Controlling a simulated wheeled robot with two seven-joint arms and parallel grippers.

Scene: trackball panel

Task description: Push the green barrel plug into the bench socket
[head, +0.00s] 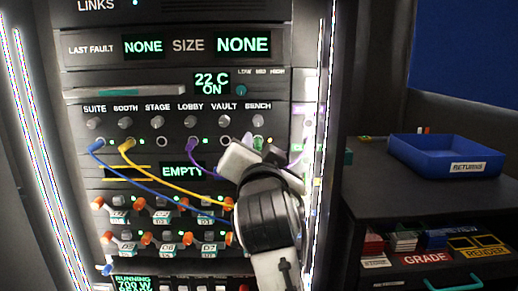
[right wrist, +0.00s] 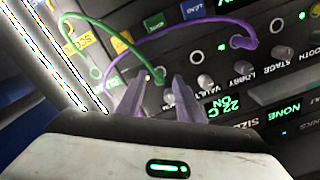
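The green barrel plug (head: 258,143) shows at the bench column of the panel, at the right end of the socket row. My right gripper (head: 260,147) is at it, with one finger on each side and visible space between the fingers. In the right wrist view my right gripper (right wrist: 159,80) has its two fingers apart, and the green cable (right wrist: 100,33) runs down between them. An amber light (right wrist: 148,78) shows between the fingers. The bench socket itself is hidden, so I cannot tell how deep the plug sits. My left gripper is not in view.
A blue plug (head: 96,146), a yellow plug (head: 126,146) and a purple plug (head: 192,144) sit in the same row. A purple cable (right wrist: 200,25) loops close to my fingers. A blue returns tray (head: 450,152) stands on the side counter at right.

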